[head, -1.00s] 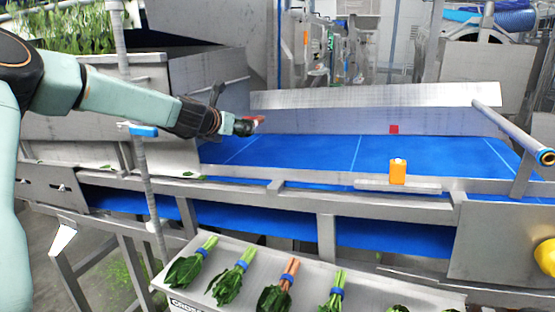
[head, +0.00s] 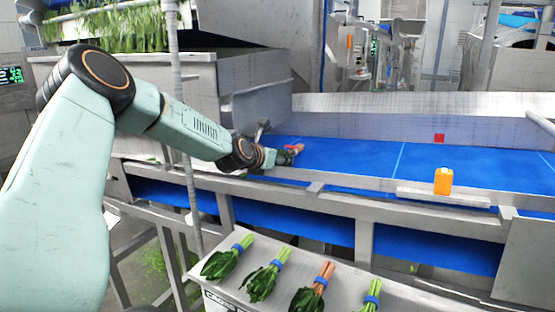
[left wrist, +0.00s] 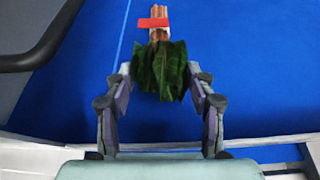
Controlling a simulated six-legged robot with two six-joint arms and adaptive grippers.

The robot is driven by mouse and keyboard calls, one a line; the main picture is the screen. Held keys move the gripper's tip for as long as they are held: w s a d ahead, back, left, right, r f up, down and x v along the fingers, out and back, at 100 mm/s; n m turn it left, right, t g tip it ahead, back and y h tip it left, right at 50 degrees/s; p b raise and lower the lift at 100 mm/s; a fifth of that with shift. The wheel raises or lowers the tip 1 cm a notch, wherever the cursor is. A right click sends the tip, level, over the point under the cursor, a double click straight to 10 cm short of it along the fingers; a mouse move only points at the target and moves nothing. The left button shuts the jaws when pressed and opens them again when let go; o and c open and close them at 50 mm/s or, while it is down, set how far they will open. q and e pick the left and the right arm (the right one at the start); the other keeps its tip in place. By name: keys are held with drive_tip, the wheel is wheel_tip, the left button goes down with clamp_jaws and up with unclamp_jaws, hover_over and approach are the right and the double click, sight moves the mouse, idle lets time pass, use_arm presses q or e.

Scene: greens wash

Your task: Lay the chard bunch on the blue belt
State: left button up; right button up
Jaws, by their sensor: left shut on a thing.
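The chard bunch (left wrist: 158,62) has dark green leaves, pinkish-brown stems and a red band. In the left wrist view its leaves lie between the fingers of my left gripper (left wrist: 160,78), and its stems point away over the blue belt (left wrist: 240,65). In the head view my left gripper (head: 288,155) is at the left end of the blue belt (head: 380,165), just past its near rail. The bunch's red band (head: 296,148) shows at the fingertips. I cannot tell whether the bunch touches the belt. My right gripper is in neither view.
A tray (head: 235,292) in front holds several bunches with blue bands. An orange bottle (head: 443,182) stands on a ledge of the near rail. An upright post (head: 181,110) stands near my left arm. The belt's middle is clear.

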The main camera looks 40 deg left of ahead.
use_arm(q)
drive_tip(key=shift+w+a+f, duration=0.25)
drive_tip(key=shift+a+f, duration=0.05)
drive_tip(key=shift+f, duration=0.1)
drive_tip(key=o, duration=0.8)
drive_tip(key=shift+d, duration=0.1)
drive_tip(key=o, duration=0.5)
drive_tip(key=shift+s+d+r, duration=0.35)
drive_tip(key=shift+d+r, duration=0.05)
drive_tip(key=shift+r, duration=0.05)
drive_tip(key=shift+w+a+f, duration=0.3)
drive_tip(key=shift+w+a, duration=0.05)
drive_tip(key=shift+a, duration=0.05)
